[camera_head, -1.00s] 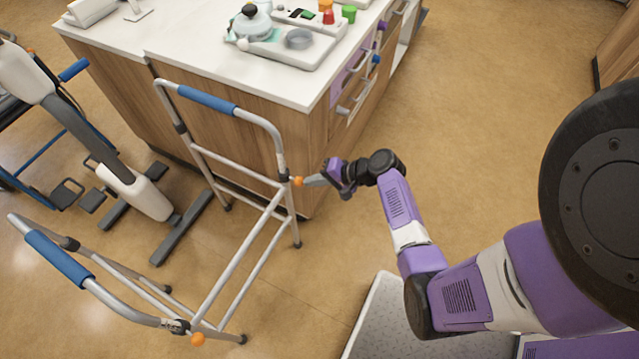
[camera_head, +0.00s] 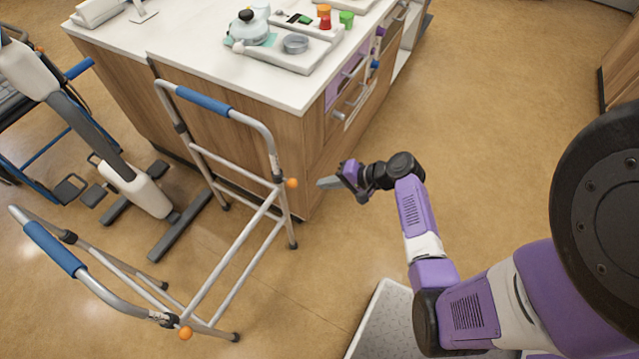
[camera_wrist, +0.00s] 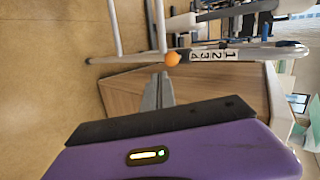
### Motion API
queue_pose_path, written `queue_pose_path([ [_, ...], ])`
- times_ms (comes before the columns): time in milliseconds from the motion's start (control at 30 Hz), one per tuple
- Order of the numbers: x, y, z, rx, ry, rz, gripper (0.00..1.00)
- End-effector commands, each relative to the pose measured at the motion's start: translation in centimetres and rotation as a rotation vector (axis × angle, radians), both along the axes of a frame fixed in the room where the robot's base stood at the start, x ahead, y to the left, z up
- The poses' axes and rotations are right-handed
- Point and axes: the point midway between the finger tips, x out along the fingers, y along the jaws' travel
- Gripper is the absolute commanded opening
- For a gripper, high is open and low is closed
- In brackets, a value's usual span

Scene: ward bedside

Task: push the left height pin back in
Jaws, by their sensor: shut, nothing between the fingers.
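The walking frame (camera_head: 238,258) stands on the floor with two blue grips. One orange height pin (camera_head: 292,183) is on its far leg, beside the cabinet corner; another orange pin (camera_head: 185,333) is on the near leg, low in the picture. In the wrist view the far orange pin (camera_wrist: 172,59) sits at the leg tube beside a strip numbered 1 to 4; how deep it sits I cannot tell. My gripper (camera_head: 320,183) is shut and empty, just right of the far pin, with a small gap between them. Its fingers (camera_wrist: 158,82) point toward that pin in the wrist view.
A wooden cabinet (camera_head: 240,135) with a white top stands behind the frame, close to my gripper. A tray (camera_head: 310,62) with small items is on it. An exercise machine (camera_head: 135,190) stands left of the frame. The floor to the right is clear.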

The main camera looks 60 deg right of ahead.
Motion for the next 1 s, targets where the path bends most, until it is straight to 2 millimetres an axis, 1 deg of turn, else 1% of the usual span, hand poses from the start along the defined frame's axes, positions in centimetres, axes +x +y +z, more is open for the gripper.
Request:
queue_pose_path([
  [233, -3.0, -0.6, 2.4, 0.0, 0.0, -0.002, 0.0],
  [400, -4.5, -0.9, 3.6, 0.001, 0.0, -0.001, 0.0],
  [567, -4.9, -0.9, 3.9, 0.001, 0.0, 0.001, 0.0],
  [1000, -4.9, -0.9, 3.9, 0.001, 0.0, 0.001, 0.0],
])
